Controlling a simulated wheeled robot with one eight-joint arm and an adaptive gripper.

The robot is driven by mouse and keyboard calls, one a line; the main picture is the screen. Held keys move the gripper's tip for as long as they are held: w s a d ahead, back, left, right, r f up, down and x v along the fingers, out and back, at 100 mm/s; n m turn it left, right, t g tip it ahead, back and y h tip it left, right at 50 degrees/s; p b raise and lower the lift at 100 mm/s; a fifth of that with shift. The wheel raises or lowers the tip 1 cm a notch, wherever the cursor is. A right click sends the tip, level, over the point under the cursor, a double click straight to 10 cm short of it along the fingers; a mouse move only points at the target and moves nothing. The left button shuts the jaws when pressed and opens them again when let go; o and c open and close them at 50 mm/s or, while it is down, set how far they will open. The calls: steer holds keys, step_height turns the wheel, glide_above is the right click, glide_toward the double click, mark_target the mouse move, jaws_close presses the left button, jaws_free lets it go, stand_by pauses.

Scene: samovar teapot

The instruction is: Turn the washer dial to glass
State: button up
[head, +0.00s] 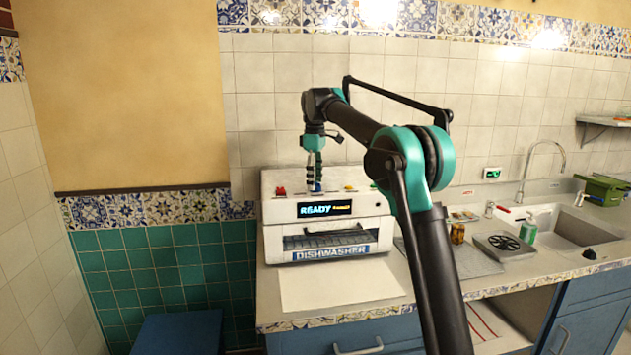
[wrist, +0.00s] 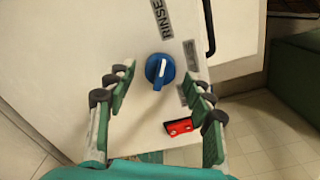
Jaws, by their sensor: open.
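The blue round dial (wrist: 156,75) with a white pointer line sits on the white top of the dishwasher (head: 275,245). In the wrist view a RINSE label (wrist: 162,18) lies beyond the dial. Another grey label (wrist: 191,54) is to its right, its text too small to read, and a further one is partly hidden by my right finger. No label readable as glass shows. My gripper (wrist: 157,82) is open, its fingers pointing down over the dishwasher top, one on each side of the dial. I cannot tell whether they touch it. The head view shows my gripper (head: 315,184) there too.
A red switch (wrist: 178,127) is on the top near my right finger. The dishwasher display (head: 325,209) reads READY. A blank white sheet (head: 335,288) lies in front.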

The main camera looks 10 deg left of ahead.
steer(key=c, duration=1.2)
steer(key=shift+o, duration=0.2)
steer(key=shift+m, duration=0.3)
steer(key=m, duration=0.5)
steer(key=shift+m, duration=0.3)
steer(key=m, duration=0.5)
steer(key=shift+w, duration=0.1)
steer(key=shift+m, duration=0.4)
steer(key=o, duration=1.2)
steer(key=shift+c, duration=0.2)
